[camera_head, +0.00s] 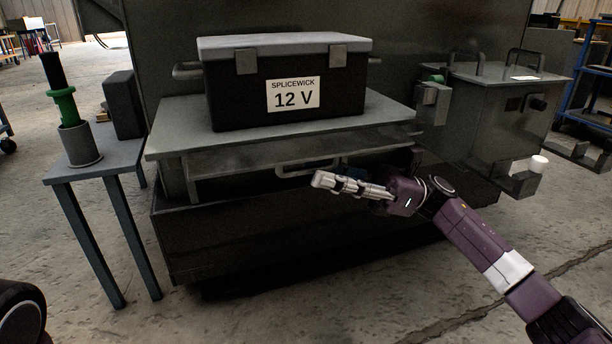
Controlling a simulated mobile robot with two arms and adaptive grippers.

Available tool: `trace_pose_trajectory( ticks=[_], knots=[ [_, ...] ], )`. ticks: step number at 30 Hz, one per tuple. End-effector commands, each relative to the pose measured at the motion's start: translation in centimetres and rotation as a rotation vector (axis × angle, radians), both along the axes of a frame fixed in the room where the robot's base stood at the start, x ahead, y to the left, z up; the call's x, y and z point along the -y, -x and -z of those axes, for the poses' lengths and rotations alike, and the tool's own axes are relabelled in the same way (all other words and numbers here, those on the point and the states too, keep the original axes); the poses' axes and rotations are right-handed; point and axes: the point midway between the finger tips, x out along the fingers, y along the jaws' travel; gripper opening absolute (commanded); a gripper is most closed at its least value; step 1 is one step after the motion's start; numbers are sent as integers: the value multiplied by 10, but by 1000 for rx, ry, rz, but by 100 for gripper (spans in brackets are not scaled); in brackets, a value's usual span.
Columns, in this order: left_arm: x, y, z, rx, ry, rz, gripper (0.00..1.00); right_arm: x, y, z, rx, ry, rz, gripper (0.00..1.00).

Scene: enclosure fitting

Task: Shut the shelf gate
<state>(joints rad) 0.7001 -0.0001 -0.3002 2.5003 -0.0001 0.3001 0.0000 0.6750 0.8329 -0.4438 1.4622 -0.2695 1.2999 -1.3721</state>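The shelf (180,140) is a grey metal top on the front of a large dark cabinet. Below its front edge is a narrow grey panel, which looks like the shelf gate (240,158), with a bar handle (290,171) at its lower middle. A dark gap shows under the panel; I cannot tell exactly how far the gate stands open. My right gripper (322,181) points left, with its fingertips just below and right of the handle. Its fingers are seen side-on, so their opening is unclear. No contact with the handle is clear. My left gripper is out of view.
A black box (235,102) labelled "SPLICEWICK 12 V" stands on the shelf. A small side table (112,163) at left bears a green-collared tool (63,103) in a grey cup. A grey metal case (500,110) sits at right. The floor in front is clear.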

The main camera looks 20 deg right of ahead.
Motion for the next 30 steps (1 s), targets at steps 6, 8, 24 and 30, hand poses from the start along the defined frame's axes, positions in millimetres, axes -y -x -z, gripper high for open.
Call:
trace_pose_trajectory(
  ticks=[6, 8, 24, 30],
  knots=[
    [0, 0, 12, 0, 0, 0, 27, -23, 1, -8, 1, 0, -1, 26],
    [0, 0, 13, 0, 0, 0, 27, -26, 1, -10, 1, 0, -2, 26],
    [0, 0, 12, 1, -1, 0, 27, -28, 1, -11, 0, 0, 0, 0],
    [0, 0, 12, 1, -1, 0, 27, -28, 1, -11, -2, 0, 0, 0]
  ],
)
